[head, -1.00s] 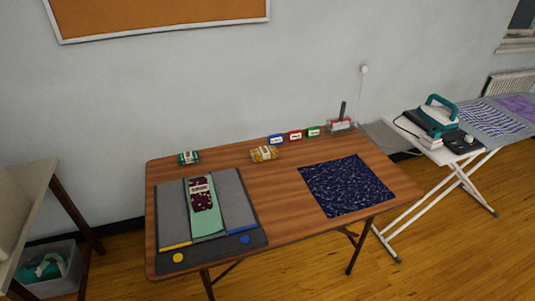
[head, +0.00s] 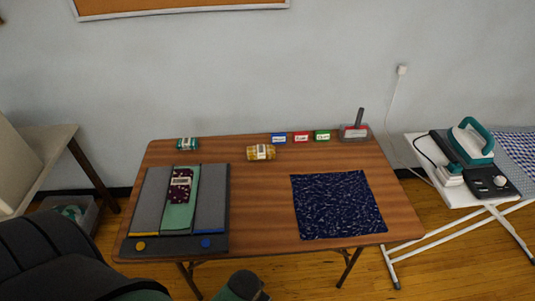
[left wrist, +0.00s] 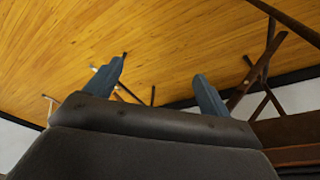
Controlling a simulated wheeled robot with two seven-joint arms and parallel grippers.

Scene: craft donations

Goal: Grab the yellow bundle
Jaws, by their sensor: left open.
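The yellow bundle (head: 261,152), with a pale label around its middle, lies on the brown table (head: 265,210) near its back edge, in the head view. My left arm comes in at the lower left of the head view, below the table's front edge and well apart from the bundle. In the left wrist view my left gripper (left wrist: 158,85) is open and empty, its two blue-grey fingers spread over the wooden floor and table legs. The bundle does not show there. My right gripper is not in view.
A teal bundle (head: 187,144) lies left of the yellow one. A grey folding board (head: 147,200) with green and maroon fabric is at the left, dark blue cloth (head: 338,205) at the right. Blue, red and green tags (head: 322,136) stand behind. An ironing board with an iron (head: 472,142) stands right.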

